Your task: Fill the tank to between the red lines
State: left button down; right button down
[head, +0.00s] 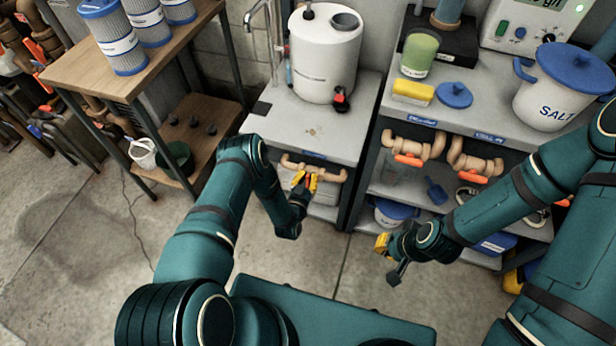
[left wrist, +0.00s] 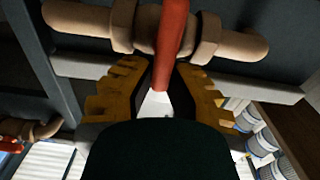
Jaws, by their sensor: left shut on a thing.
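The white tank (head: 318,62) stands upright on the grey bench, with a dark opening on its lid. Red lines on it are too small to make out. A tan valve pipe (head: 322,172) runs under the bench's front edge; it also fills the top of the left wrist view (left wrist: 85,20). My left gripper (head: 305,182) is at this valve, its yellow fingers shut on the orange-red valve lever (left wrist: 171,40), which lies between them in the wrist view. My right gripper (head: 388,258) is open and empty in front of the right-hand shelf. The water level is not visible.
A metal tap (head: 268,40) stands left of the tank. On the right bench are a yellow sponge (head: 413,92), a green-filled jar (head: 420,55), and a salt bucket (head: 555,90). Two more orange-handled valves (head: 410,158) sit below. A wooden shelf (head: 100,72) stands left. Floor is clear at lower left.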

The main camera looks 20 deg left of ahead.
pick_arm(q)
jog(key=shift+a+f+n, duration=0.1)
jog(key=shift+a+n, duration=0.15)
jog(key=shift+n, duration=0.75)
jog(key=shift+a+f+n, duration=0.1)
jog(key=shift+a+n, duration=0.15)
jog(key=shift+n, duration=0.75)
jog(key=shift+a+n, duration=0.25)
jog(key=shift+n, duration=0.75)
jog(key=c, duration=0.9)
grip_release()
jog(key=shift+w, duration=0.1)
jog(key=shift+c, duration=0.2)
jog(key=s, duration=1.2)
jog(key=shift+a, duration=0.2)
